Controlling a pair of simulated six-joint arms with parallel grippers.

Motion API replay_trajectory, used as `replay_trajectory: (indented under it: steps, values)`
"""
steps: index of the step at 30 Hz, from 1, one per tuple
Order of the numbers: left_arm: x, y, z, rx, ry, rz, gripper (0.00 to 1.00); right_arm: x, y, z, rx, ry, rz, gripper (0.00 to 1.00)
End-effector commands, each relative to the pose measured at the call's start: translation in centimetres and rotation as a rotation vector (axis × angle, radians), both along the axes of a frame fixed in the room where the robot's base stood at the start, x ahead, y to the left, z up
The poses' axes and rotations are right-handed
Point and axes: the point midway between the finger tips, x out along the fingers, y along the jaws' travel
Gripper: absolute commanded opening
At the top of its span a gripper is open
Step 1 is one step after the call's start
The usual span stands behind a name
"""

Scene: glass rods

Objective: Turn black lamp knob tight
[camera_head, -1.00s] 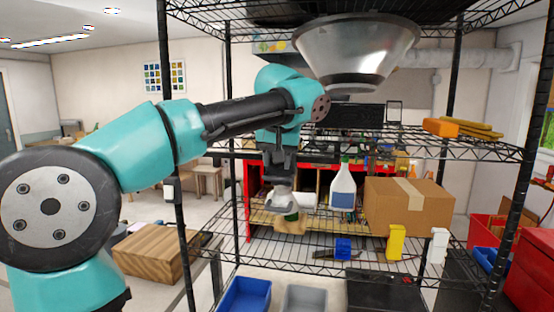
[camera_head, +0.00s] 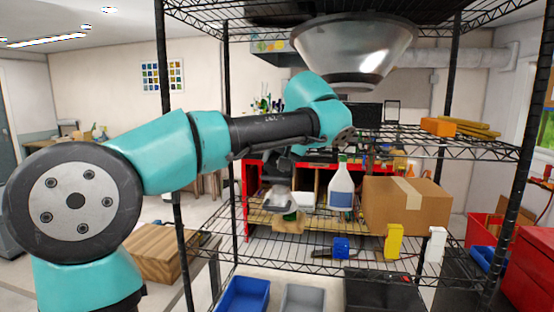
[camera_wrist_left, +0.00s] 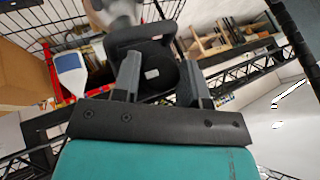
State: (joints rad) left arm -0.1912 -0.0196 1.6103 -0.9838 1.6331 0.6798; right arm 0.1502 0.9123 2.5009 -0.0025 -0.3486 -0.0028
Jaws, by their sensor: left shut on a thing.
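My left gripper (camera_wrist_left: 162,82) shows in the left wrist view with its two grey fingers on either side of a rounded black part, which I take as the black lamp knob (camera_wrist_left: 152,48). The fingers are shut on it; their exact contact is hard to make out. A pale grey, blurred piece (camera_wrist_left: 115,12) shows just beyond it. In the head view the gripper (camera_head: 280,168) is dark and partly covered by my teal wrist, above a small pale grey piece (camera_head: 275,197). The knob is not clear there. My right gripper is not in view.
A large metal cone shade (camera_head: 352,48) hangs at the top of the black wire rack. A white spray bottle (camera_head: 341,188) and a cardboard box (camera_head: 405,206) stand right of the gripper. Blue (camera_head: 245,296) and grey (camera_head: 303,298) bins sit in front.

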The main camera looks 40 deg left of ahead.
Motion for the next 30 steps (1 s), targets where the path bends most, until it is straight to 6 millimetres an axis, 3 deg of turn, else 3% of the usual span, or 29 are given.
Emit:
replay_trajectory:
  steps: [2, 3, 10, 22, 30]
  values:
    - [0.0, 0.0, 0.1, 0.001, -0.002, 0.0, 0.16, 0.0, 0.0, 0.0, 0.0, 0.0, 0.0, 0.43]
    - [0.0, 0.0, 0.1, 0.001, -0.002, 0.0, 0.43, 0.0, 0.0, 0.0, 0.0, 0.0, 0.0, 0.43]
    - [0.0, 0.0, 0.0, 0.0, -0.001, 0.0, 0.64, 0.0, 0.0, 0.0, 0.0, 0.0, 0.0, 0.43]
    - [-0.1, -0.4, 0.6, 0.0, -0.001, 0.002, 0.64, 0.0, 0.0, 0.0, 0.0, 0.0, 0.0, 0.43]
    - [-0.9, -2.3, 3.8, -0.001, -0.003, 0.01, 0.64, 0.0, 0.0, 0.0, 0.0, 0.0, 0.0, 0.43]
